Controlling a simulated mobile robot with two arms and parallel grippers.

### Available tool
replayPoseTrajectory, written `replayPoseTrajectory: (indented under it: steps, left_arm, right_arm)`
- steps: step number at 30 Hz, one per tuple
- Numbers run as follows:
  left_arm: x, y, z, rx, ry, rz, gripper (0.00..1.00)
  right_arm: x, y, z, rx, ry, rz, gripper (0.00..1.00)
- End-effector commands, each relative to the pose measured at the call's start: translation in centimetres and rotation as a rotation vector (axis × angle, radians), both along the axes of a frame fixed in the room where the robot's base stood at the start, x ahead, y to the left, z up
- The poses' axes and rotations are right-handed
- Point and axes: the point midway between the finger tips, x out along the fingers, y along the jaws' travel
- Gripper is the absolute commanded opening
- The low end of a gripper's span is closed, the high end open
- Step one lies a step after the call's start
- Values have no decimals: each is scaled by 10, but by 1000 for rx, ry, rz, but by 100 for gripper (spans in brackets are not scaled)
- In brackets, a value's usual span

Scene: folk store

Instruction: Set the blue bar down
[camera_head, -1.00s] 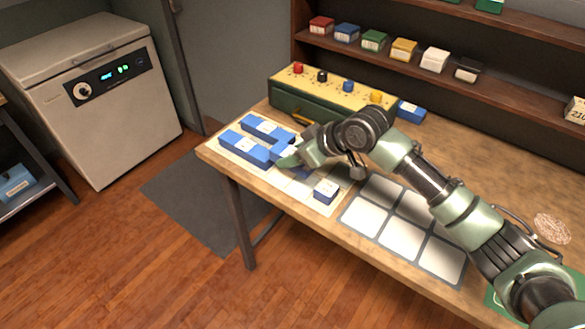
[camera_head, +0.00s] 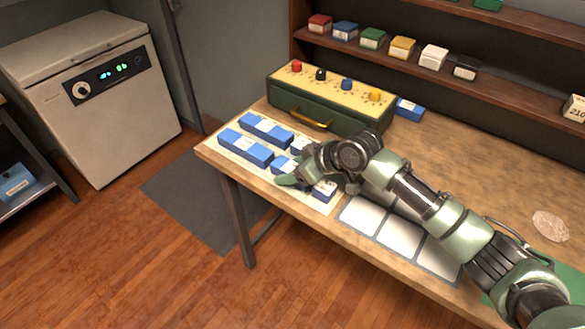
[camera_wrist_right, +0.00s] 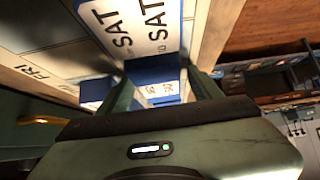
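My right gripper (camera_wrist_right: 157,88) is low over the pale mat (camera_head: 331,208) at the table's left end. In the right wrist view its fingers stand on either side of a blue bar (camera_wrist_right: 152,69) and appear to touch it. In the head view this bar (camera_head: 282,164) shows beside the green fingertip, at about mat level. I cannot tell whether it touches the mat. Other blue bars lie on the mat: a long one (camera_head: 244,147), one behind it (camera_head: 265,128), and one (camera_head: 325,193) partly hidden by the gripper. My left gripper is not in view.
A green box with knobs (camera_head: 325,107) stands behind the mat. Another blue block (camera_head: 408,110) lies to its right. Shelves with coloured boxes (camera_head: 402,47) are at the back.

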Motion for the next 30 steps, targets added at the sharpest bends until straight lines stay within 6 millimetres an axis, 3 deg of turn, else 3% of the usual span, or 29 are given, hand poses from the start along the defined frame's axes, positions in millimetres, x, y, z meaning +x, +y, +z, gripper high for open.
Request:
replayPoseTrajectory:
  steps: [11,24,30]
  left_arm:
    - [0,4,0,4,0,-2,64]
    - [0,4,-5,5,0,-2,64]
    - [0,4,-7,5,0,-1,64]
  right_arm:
    - [-1,-4,7,-1,-1,-1,64]
    - [-38,-53,68,-2,-4,0,64]
    - [-47,-67,85,0,-1,-1,64]
